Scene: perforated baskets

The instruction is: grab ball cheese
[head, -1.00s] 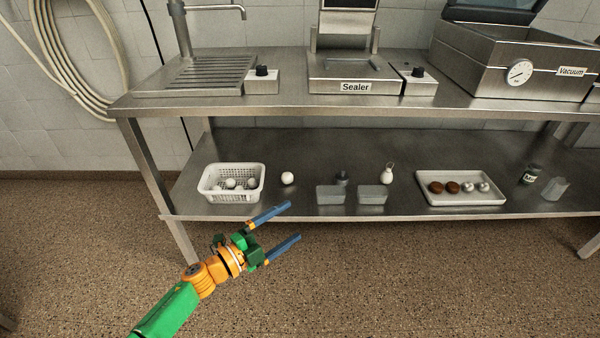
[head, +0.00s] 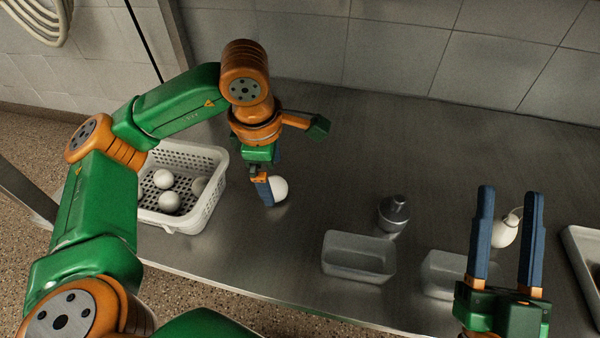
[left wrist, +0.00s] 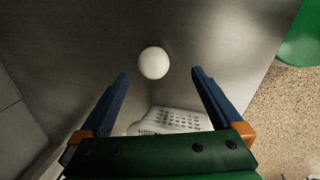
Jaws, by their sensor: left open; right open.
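A white ball (head: 280,187), the likely ball cheese, lies on the metal shelf just right of the basket. It also shows in the left wrist view (left wrist: 153,62), centred a little beyond the fingertips. My left gripper (head: 268,190) points down at the ball; one blue finger partly covers it in the head view. In the left wrist view the left gripper (left wrist: 160,76) is open, with nothing between its fingers. A white perforated basket (head: 207,212) holds three white balls (head: 168,201). My right gripper (head: 510,193) is open and empty at the lower right.
Two grey trays (head: 358,262) (head: 440,272) stand near the shelf's front edge. A dark grey container (head: 393,213) stands behind them. A white necked cheese (head: 505,231) is behind my right fingers. A white tray (head: 585,262) is at the right edge. The shelf's middle back is clear.

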